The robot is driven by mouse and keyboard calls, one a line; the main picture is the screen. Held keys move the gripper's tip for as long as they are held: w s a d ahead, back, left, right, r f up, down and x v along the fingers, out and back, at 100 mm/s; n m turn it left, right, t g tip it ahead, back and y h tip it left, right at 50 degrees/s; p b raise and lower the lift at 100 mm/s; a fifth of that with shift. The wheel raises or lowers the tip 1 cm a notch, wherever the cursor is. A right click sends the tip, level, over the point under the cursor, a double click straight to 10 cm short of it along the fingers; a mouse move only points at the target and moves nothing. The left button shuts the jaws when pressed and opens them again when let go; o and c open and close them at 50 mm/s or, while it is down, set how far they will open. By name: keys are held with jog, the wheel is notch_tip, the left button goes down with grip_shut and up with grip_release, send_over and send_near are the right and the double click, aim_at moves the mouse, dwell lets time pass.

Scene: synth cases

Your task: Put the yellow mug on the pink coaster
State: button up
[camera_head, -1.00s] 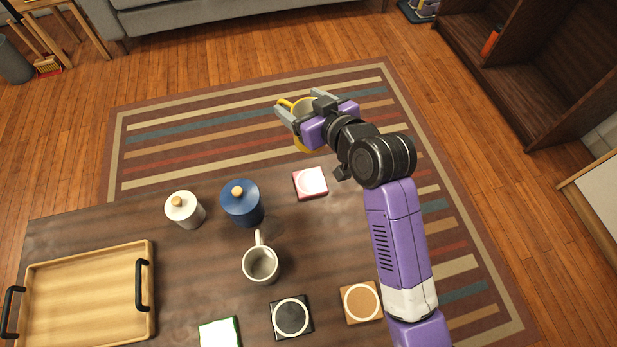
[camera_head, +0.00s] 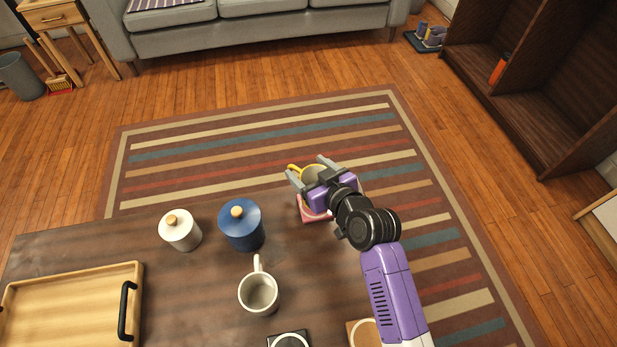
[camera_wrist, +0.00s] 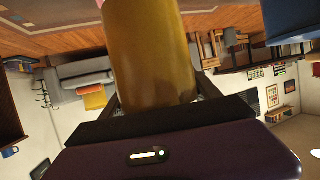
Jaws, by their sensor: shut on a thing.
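My gripper (camera_head: 309,171) is shut on the yellow mug (camera_head: 305,170), with its fingers on either side of the mug. The mug's handle points up and left in the head view. The yellow mug (camera_wrist: 150,50) fills the upper middle of the wrist view. The pink coaster (camera_head: 318,216) lies near the table's far edge, partly hidden behind the gripper and mug. The mug appears over or close to the coaster. I cannot tell whether they touch.
A blue canister (camera_head: 241,227) and a white canister (camera_head: 181,232) stand left of the coaster. A white mug (camera_head: 258,293) stands nearer. A black coaster (camera_head: 289,341), a tan coaster (camera_head: 359,336) and a wooden tray (camera_head: 70,279) are at the front of the table (camera_head: 196,290).

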jog(key=shift+f+b, duration=0.35)
jog(key=shift+f, duration=0.95)
jog(key=shift+f, duration=0.15)
jog(key=o, duration=1.7)
jog(key=shift+c, duration=0.2)
jog(key=shift+r, duration=0.2)
jog(key=p+v, duration=0.3)
jog(key=v, duration=0.9)
